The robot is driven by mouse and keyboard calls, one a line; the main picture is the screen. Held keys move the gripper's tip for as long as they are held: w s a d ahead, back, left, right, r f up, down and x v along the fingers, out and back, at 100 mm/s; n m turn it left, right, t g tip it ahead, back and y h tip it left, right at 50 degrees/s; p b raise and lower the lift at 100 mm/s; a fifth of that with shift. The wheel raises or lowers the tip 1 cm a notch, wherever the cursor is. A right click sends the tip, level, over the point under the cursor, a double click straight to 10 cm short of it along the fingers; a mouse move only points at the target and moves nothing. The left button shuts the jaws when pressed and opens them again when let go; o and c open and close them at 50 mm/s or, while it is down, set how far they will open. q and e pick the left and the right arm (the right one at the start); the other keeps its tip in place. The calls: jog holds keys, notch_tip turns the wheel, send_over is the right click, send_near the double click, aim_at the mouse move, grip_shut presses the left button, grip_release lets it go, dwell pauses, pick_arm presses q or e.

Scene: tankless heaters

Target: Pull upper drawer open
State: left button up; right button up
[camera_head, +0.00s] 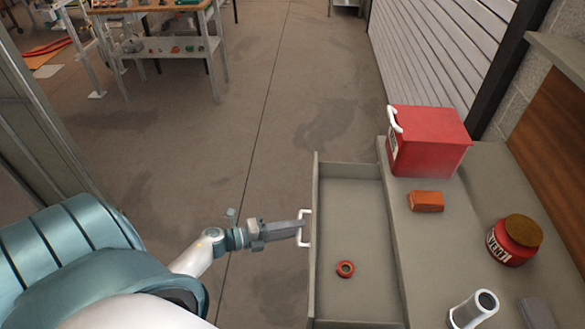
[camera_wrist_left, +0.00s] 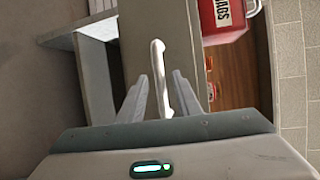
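The upper drawer (camera_head: 352,210) is grey and stands pulled out from the counter in the head view. Its white handle (camera_head: 305,228) is on the left-facing front. My left gripper (camera_head: 300,229) is at this handle. In the left wrist view the handle (camera_wrist_left: 158,65) lies between the two fingers (camera_wrist_left: 160,82), with narrow gaps visible on both sides, so the fingers look open around it. My right gripper is not in view.
On the grey counter (camera_head: 460,215) are a red box (camera_head: 428,142), an orange block (camera_head: 426,201), a red jar with a brown lid (camera_head: 513,240) and a grey cylinder (camera_head: 474,309). A workbench (camera_head: 160,45) stands at the far left. The floor (camera_head: 240,140) left of the drawer is clear.

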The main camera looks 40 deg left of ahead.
pick_arm(q)
jog(key=v, duration=1.7)
jog(key=shift+s+a+r, duration=0.1)
jog(key=shift+s, duration=0.05)
jog(key=shift+s, duration=0.1)
